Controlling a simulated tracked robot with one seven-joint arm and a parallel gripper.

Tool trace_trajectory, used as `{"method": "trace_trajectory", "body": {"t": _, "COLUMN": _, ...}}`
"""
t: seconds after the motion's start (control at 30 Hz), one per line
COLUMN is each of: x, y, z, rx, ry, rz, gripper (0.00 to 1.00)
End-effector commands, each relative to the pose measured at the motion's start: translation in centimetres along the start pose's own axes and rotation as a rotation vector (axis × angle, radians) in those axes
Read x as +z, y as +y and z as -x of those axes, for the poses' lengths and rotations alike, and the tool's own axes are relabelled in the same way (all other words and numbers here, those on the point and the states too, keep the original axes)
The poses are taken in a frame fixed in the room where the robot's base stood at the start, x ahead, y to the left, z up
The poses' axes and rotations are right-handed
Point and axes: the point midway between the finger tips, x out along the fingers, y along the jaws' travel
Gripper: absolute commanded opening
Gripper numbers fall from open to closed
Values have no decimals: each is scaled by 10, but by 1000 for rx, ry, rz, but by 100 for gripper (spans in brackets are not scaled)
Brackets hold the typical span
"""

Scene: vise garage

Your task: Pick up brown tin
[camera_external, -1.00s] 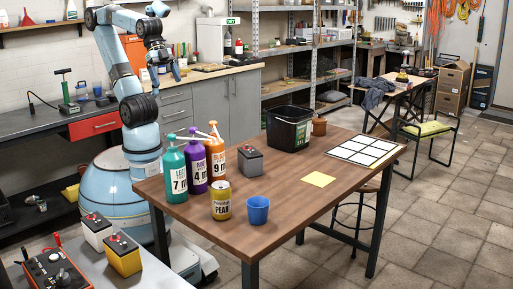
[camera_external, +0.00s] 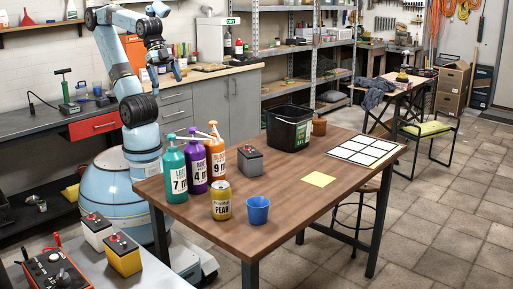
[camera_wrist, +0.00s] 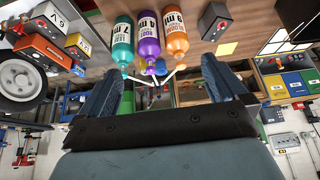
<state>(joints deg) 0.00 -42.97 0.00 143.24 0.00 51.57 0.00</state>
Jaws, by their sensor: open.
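A small brown tin (camera_external: 319,126) stands on the wooden table (camera_external: 290,215), just right of and partly behind the black bin (camera_external: 289,128). I cannot make it out with certainty in the wrist view. My gripper (camera_external: 178,71) hangs in the air at the left, above and behind the table's near-left part, well apart from the tin. In the wrist view my gripper (camera_wrist: 161,70) has its two dark blue fingers spread wide, with nothing between them.
Teal (camera_external: 174,172), purple (camera_external: 195,164) and orange (camera_external: 216,158) pump bottles stand at the table's left. A PEAR can (camera_external: 221,200), blue cup (camera_external: 257,210), grey battery (camera_external: 250,161), yellow note (camera_external: 319,179) and white grid (camera_external: 362,151) also lie there. The table's front right is clear.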

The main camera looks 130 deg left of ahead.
Motion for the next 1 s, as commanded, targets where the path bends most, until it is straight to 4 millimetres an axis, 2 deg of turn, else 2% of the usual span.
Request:
{"method": "trace_trajectory", "body": {"t": 0.27, "x": -4, "y": -1, "z": 1, "rx": -1, "ry": -2, "rz": 15, "gripper": 100}}
{"method": "trace_trajectory", "body": {"t": 0.37, "x": -16, "y": -6, "z": 0, "rx": -4, "ry": -11, "rz": 77, "gripper": 100}}
{"method": "trace_trajectory", "body": {"t": 0.47, "x": -39, "y": -16, "z": 0, "rx": -7, "ry": -26, "rz": 194, "gripper": 100}}
{"method": "trace_trajectory", "body": {"t": 0.77, "x": -120, "y": -74, "z": -14, "rx": -26, "ry": -69, "rz": 653, "gripper": 100}}
{"method": "trace_trajectory", "body": {"t": 1.0, "x": -174, "y": -141, "z": -36, "rx": -46, "ry": -89, "rz": 1020, "gripper": 100}}
